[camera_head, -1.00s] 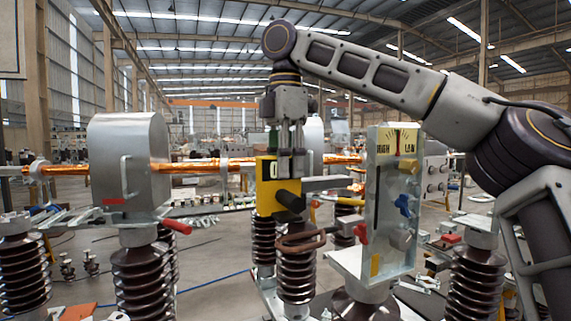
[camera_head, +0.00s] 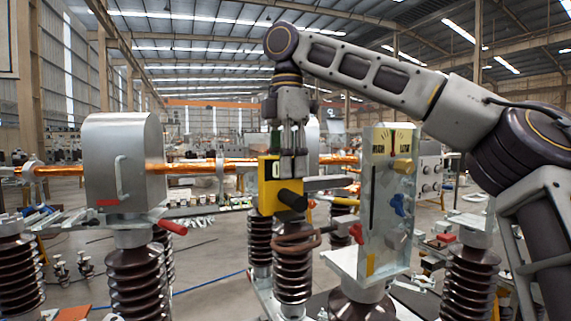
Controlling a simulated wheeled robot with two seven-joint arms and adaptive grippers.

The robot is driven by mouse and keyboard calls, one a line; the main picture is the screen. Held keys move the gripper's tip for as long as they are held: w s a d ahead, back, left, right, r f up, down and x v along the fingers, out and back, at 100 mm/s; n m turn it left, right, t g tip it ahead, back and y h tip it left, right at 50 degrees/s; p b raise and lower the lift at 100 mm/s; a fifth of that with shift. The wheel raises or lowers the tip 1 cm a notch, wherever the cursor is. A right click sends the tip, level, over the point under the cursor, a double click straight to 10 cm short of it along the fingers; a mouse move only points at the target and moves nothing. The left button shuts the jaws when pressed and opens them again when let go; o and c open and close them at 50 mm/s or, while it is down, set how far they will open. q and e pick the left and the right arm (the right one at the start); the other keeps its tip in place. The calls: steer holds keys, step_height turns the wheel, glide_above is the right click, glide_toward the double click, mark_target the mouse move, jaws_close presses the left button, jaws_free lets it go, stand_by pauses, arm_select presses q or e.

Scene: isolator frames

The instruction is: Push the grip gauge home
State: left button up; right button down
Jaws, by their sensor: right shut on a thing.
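The grip gauge appears to be the yellow block (camera_head: 268,194) with a dark window showing a light mark and a black cylindrical knob (camera_head: 292,201). It is in the middle of the head view, at the top of a brown ribbed insulator (camera_head: 293,275). My right gripper (camera_head: 290,165) points straight down and is shut on the yellow block from above. The fingertips are partly hidden behind or against the block. Whether the block is fully seated cannot be told. My left gripper is not in view.
A metal panel (camera_head: 376,245) marked HIGH and LOW, with coloured knobs, stands close on the right. A grey metal housing (camera_head: 125,190) with a red-tipped lever (camera_head: 173,227) stands at left. A copper bar (camera_head: 195,167) runs behind. A brown looped handle (camera_head: 297,241) lies below the block.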

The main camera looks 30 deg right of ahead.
mark_target(333, 176)
steer(key=shift+s+d, duration=0.2)
steer(key=shift+d, duration=2.55)
steer(key=shift+s+d, duration=0.15)
steer(key=shift+d, duration=2.6)
stand_by(2.0)
steer(key=c, duration=1)
jaws_free()
